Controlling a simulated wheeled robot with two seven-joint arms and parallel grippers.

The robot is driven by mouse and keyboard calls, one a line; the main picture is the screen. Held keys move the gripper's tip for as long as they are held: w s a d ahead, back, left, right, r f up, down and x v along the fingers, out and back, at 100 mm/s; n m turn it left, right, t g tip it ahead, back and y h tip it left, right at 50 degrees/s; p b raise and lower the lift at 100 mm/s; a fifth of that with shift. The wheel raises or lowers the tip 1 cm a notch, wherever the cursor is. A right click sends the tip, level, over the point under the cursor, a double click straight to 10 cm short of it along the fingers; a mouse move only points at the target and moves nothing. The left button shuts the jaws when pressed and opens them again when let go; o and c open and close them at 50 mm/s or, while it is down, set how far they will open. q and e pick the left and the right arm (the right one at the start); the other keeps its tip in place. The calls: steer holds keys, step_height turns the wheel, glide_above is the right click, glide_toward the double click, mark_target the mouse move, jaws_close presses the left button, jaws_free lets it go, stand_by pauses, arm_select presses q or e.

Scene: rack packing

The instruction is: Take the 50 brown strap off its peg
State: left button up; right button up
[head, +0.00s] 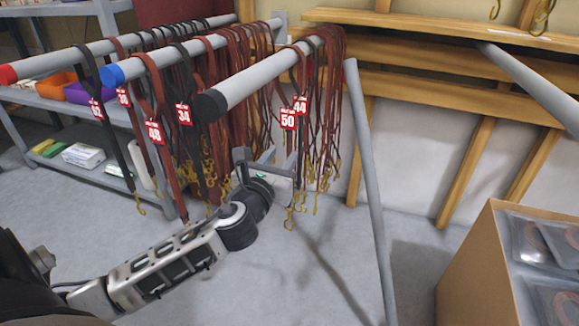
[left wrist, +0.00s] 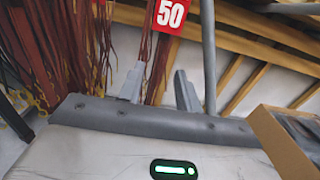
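The brown strap with the red 50 tag (head: 288,120) hangs from the grey peg with the black end cap (head: 209,105). In the left wrist view the 50 tag (left wrist: 172,15) shows at the top, just above my gripper. My left gripper (head: 268,156) is below the tag, among the lower lengths of the hanging straps. In the left wrist view its two fingers (left wrist: 160,84) are apart, with brown strap lengths showing between or behind them. I cannot tell whether they touch a strap. My right gripper is in neither view.
Brown straps tagged 44 (head: 300,105) hang close behind on the same peg. The blue-capped peg (head: 113,75) and red-capped peg (head: 8,74) carry more straps to the left. A slanted grey post (head: 369,190) and a cardboard box (head: 478,265) stand to the right.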

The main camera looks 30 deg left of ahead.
mark_target(288, 146)
arm_select(q)
steer(key=b+x, duration=0.2)
steer(key=x, duration=0.3)
steer(key=shift+w+a+f, duration=0.2)
steer(key=shift+w, duration=0.4)
jaws_close()
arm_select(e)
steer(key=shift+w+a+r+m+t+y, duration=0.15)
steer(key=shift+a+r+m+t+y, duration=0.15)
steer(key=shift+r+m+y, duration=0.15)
